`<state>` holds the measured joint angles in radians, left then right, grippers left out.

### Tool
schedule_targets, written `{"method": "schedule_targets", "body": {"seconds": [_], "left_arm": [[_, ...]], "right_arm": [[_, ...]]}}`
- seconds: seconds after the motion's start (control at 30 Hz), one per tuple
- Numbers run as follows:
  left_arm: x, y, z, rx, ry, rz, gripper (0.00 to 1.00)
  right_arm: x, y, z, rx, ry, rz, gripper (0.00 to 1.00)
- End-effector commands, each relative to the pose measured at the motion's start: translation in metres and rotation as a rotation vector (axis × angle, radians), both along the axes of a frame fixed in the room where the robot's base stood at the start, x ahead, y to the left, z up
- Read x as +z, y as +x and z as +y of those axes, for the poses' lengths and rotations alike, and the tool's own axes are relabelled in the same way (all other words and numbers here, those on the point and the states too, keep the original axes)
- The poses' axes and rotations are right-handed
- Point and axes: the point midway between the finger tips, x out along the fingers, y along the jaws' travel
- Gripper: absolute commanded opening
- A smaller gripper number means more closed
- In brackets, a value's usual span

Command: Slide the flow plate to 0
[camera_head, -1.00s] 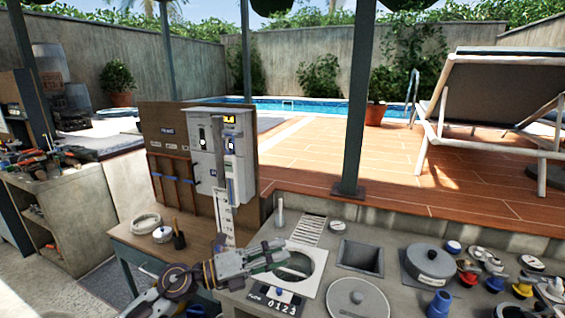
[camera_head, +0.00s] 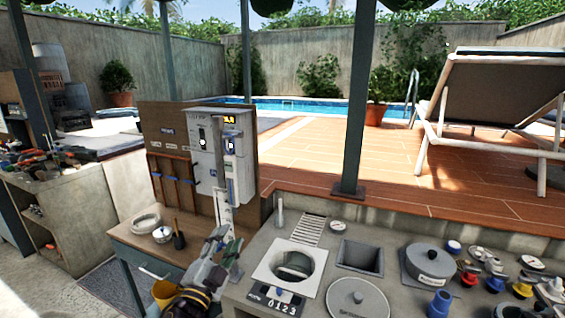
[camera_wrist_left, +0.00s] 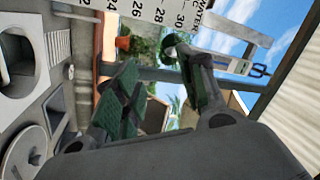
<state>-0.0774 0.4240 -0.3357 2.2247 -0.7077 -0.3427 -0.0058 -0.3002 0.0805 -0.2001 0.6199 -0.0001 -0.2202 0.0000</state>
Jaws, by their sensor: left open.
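The flow scale (camera_head: 275,298) is a dark strip marked with digits from 0 to 3 on the grey counter, with a small pale knob just above it. Behind it a square white plate (camera_head: 262,275) surrounds a round opening with a grey piece inside. I cannot tell exactly which digit the knob is against. My left gripper (camera_head: 228,243) is open and empty, left of the white plate and apart from it, pointing up toward the panel. The wrist view shows its two green-padded fingers (camera_wrist_left: 152,62) spread apart. My right gripper is not in view.
A wooden panel (camera_head: 167,113) with a grey control box (camera_head: 206,165) stands behind my left gripper. A white number strip hangs below the box. A round lid (camera_head: 357,303), a square recess (camera_head: 360,256) and a grey pot (camera_head: 429,262) lie to the right.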

Motion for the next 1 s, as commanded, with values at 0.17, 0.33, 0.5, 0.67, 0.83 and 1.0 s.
{"method": "schedule_targets", "body": {"seconds": [0.17, 0.33, 0.5, 0.67, 0.83, 1.0], "left_arm": [[-0.037, -0.006, 0.029, 0.112, -0.13, 0.172, 0.4], [-0.076, -0.019, 0.052, 0.213, -0.24, 0.343, 0.4], [-0.119, -0.041, 0.07, 0.306, -0.338, 0.525, 0.4], [-0.16, -0.07, 0.081, 0.386, -0.422, 0.703, 0.4], [-0.199, -0.108, 0.087, 0.462, -0.498, 0.898, 0.4], [-0.233, -0.153, 0.087, 0.529, -0.561, 1.097, 0.4]], "right_arm": [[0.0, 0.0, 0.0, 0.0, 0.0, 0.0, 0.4], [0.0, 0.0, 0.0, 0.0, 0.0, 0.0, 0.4], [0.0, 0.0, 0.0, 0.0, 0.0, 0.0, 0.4], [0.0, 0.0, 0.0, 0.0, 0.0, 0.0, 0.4], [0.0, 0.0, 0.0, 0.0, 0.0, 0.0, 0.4], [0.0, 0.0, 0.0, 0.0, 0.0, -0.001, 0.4]]}}
